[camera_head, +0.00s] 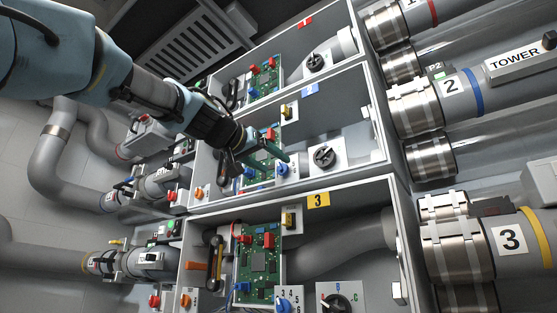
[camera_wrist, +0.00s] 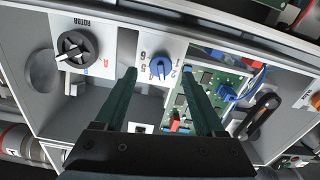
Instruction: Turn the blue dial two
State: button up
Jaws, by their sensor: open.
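The blue dial (camera_head: 282,169) sits on a white numbered plate in the middle box, which carries a blue tag (camera_head: 310,89). It also shows in the wrist view (camera_wrist: 161,67), its pointer upright in that picture. My gripper (camera_head: 277,158) reaches into this box from the left. Its two dark green fingers are apart and empty. In the wrist view the fingertips (camera_wrist: 159,73) appear on either side of the dial; whether they touch it or how far off they are cannot be told.
A black rotor knob (camera_head: 324,157) is on a white plate right of the dial. A green circuit board (camera_wrist: 208,85) and a black-handled lever (camera_wrist: 258,115) stand on the dial's other side. Box walls surround the space. The box below has a similar blue dial (camera_head: 283,304).

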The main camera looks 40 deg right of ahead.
aim_at(280, 168)
jog(key=shift+p+x, duration=0.55)
jog(key=shift+x, duration=1.05)
grip_shut()
